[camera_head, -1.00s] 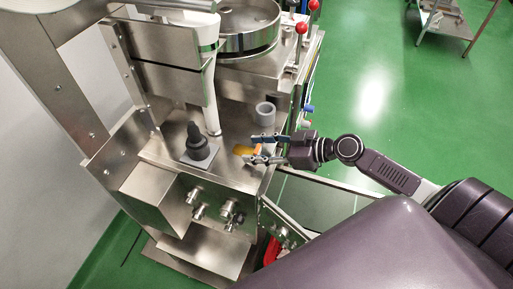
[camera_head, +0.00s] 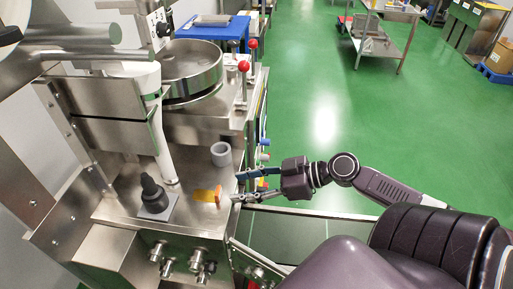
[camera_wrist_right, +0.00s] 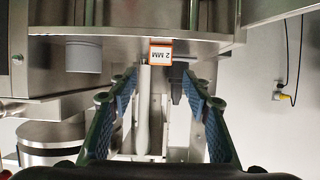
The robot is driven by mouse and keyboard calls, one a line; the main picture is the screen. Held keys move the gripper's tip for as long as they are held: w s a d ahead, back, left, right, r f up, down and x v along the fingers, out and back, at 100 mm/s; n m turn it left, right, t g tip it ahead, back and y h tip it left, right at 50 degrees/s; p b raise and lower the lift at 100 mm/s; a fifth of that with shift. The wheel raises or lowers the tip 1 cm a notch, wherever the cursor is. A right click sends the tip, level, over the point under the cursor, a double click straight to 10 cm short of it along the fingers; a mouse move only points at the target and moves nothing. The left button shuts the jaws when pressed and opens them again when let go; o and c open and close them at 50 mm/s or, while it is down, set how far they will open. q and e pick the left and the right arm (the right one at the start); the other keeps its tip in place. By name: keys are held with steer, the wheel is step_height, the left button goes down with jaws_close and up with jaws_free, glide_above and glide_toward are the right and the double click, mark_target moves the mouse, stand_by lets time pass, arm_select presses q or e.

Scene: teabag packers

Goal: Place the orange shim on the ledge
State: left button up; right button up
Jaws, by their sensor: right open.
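The orange shim (camera_head: 217,191) stands on the steel ledge (camera_head: 190,216) of the machine, near its right edge. In the right wrist view its end face (camera_wrist_right: 161,53) shows a white label reading "2 MM", ahead of the fingertips. My right gripper (camera_head: 237,187) is open and empty, just to the right of the shim and apart from it. In the right wrist view its two blue-padded fingers (camera_wrist_right: 160,88) are spread wide with the shim beyond them. My left gripper is not in view.
A grey ring (camera_head: 221,154) stands behind the shim. A black knob on a grey plate (camera_head: 155,208) is to its left, beside a white tube (camera_head: 162,150). Red-topped levers (camera_head: 244,66) rise farther back.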

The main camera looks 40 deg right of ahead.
steer(key=shift+v, duration=1.85)
